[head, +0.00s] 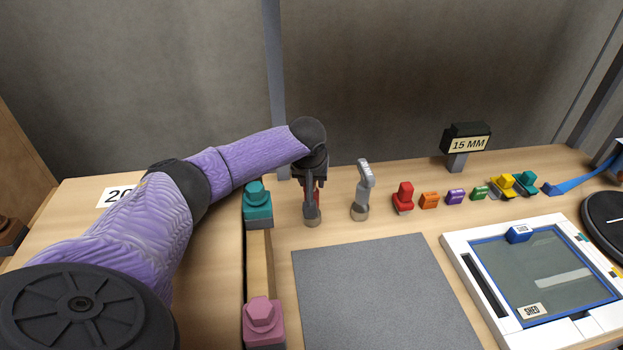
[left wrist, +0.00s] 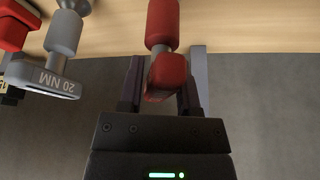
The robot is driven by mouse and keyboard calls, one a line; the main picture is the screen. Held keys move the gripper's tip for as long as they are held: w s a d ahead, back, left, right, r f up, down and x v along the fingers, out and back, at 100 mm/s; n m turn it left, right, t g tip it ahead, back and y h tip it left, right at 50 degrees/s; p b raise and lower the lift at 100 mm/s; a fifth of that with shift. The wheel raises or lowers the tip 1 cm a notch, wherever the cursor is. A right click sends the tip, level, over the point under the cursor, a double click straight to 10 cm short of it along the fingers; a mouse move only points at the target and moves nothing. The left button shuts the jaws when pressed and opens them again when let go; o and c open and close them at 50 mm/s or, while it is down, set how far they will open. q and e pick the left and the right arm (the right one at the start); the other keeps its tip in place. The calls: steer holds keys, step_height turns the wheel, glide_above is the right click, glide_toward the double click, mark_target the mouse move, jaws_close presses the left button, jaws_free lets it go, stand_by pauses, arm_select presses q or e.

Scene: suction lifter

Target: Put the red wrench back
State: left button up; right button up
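My left gripper (head: 313,180) reaches from the left to the back of the table, left of a grey wrench (head: 362,190). The red wrench (left wrist: 165,75) fills the space between its fingers in the left wrist view, and the gripper (left wrist: 162,95) looks shut on it. In the head view only a red sliver of the wrench (head: 317,190) shows; the gripper hides the rest. A grey piece with a round foot (head: 312,218) is below it, at table level. The grey wrench, marked 20 NM, also shows in the left wrist view (left wrist: 62,45). My right gripper is out of view.
Right of the grey wrench stand a red tool (head: 403,198) and several small coloured blocks. A grey mat (head: 385,295) is bare in front. A white-framed tray (head: 470,262) lies at right. Teal (head: 258,205) and pink (head: 263,322) blocks sit at left.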

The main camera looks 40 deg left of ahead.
arm_select(q)
steer(key=o, duration=0.3)
steer(key=shift+r, duration=0.1)
steer(key=p+v, duration=0.4)
steer(key=v, duration=0.8)
steer(key=shift+r, duration=0.1)
